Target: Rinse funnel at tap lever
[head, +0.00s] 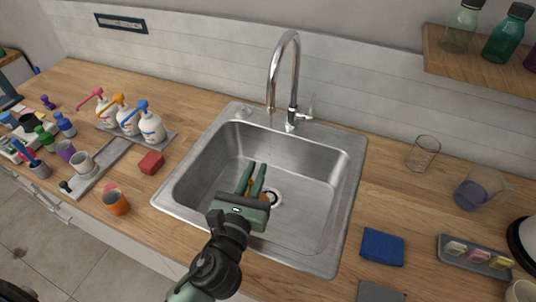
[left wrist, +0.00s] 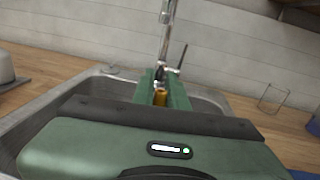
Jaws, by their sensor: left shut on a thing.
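My left gripper (head: 256,170) reaches over the sink basin (head: 215,165), its green fingers pointing toward the tap. It is shut on a small orange-amber thing, taken as the funnel (head: 263,198), mostly hidden by the fingers and palm. In the left wrist view the funnel (left wrist: 160,97) shows as an amber patch between the fingers (left wrist: 160,76). The chrome tap (head: 292,85) arches over the back of the sink, apart from the gripper. Its lever (head: 309,112) is at the right of its base and also shows in the left wrist view (left wrist: 182,57). My right gripper is out of view.
Pump bottles (head: 150,125) stand on a tray left of the sink, near a red block (head: 151,162) and an orange cup (head: 116,202). Right of the sink are a glass (head: 423,153), a purple-filled beaker (head: 478,190) and a blue cloth (head: 382,247). A shelf (head: 480,70) overhangs the right.

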